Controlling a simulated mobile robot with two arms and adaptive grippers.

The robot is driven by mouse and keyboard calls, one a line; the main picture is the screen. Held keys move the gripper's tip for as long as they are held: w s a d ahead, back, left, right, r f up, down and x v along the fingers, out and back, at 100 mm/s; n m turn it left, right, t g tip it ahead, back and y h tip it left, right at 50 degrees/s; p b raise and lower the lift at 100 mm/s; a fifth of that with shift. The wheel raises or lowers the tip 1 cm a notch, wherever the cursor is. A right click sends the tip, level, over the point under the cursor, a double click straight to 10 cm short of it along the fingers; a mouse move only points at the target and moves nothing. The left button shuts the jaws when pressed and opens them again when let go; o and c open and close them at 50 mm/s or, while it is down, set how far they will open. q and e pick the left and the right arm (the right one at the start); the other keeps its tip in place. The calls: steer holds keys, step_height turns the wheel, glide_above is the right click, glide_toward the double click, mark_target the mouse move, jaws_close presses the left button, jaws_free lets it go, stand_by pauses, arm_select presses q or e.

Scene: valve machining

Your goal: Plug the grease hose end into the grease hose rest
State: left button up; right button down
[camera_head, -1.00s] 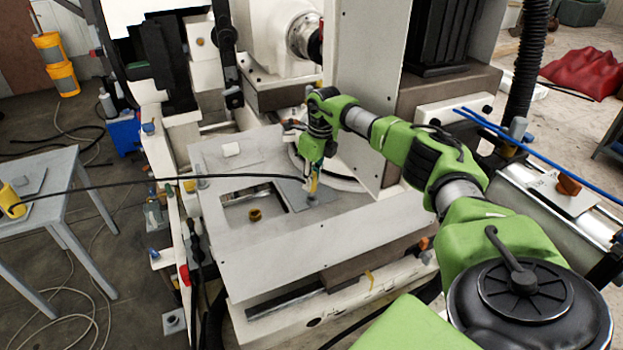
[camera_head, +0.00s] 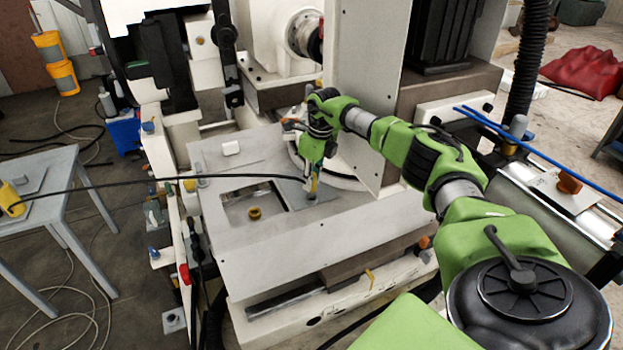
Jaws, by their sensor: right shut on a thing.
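My right gripper (camera_head: 311,184) points down over the grey machine table and is shut on the end of the black grease hose (camera_head: 180,182). The hose runs left from the gripper, through the air, to a yellow object (camera_head: 11,200) on the side table. The held hose end is mostly hidden by the fingers. Just below the fingertips a small grey piece stands on a darker grey plate (camera_head: 293,193); it may be the hose rest, and I cannot tell whether the hose end touches it or sits in it. My left gripper is not in view.
A tall white panel (camera_head: 365,90) rises close to my right arm. The front of the table is clear.

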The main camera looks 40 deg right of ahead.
steer(key=shift+f+b, duration=0.6)
steer(key=shift+f, duration=0.5)
steer(key=c, duration=1.8)
jaws_free()
steer(key=shift+o, duration=0.2)
steer(key=shift+r, duration=0.1)
step_height(320, 180, up, 12)
steer(key=s, duration=0.1)
steer(key=shift+s+d, duration=0.2)
steer(key=shift+s, duration=0.2)
steer(key=shift+f, duration=0.25)
